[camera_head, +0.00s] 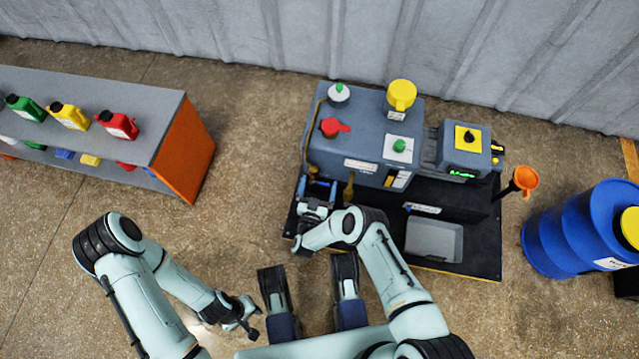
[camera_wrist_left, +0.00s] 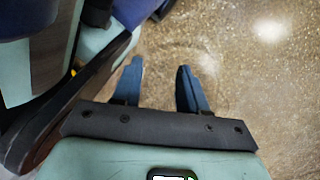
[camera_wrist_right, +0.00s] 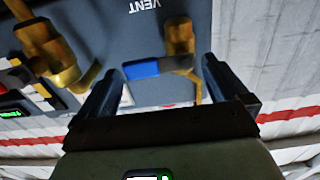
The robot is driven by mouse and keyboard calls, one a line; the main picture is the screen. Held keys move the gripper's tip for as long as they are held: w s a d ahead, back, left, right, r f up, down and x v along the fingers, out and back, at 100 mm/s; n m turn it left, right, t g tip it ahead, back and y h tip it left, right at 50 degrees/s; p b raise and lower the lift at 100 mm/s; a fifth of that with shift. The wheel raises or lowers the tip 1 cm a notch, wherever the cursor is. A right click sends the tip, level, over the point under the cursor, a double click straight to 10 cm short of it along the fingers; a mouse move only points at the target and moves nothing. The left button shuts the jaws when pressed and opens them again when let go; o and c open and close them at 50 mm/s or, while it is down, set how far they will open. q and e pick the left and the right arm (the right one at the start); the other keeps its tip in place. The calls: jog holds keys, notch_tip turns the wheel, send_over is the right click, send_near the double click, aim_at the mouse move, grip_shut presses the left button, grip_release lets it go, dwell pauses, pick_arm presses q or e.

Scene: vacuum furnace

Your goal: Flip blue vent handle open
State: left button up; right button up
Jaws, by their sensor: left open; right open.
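The blue vent handle (camera_wrist_right: 142,68) shows in the right wrist view, a short blue grip on a brass valve (camera_wrist_right: 180,38) below an upside-down "VENT" label. It lies sideways in this view. My right gripper (camera_wrist_right: 163,88) is open, with one finger on each side of the handle and valve; I cannot tell whether either finger touches. In the head view my right arm reaches to the front left of the grey furnace (camera_head: 352,130), and the handle is not clearly visible there. My left gripper (camera_head: 243,314) is open and empty; the left wrist view shows its fingers (camera_wrist_left: 160,82) over bare floor.
Another brass fitting (camera_wrist_right: 55,55) stands beside the vent valve. A blue barrel (camera_head: 570,230) stands far right. A shelf with bottles (camera_head: 150,90) is at left. Floor between is clear.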

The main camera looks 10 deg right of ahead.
jog(key=c, duration=1)
jog(key=shift+o, duration=0.2)
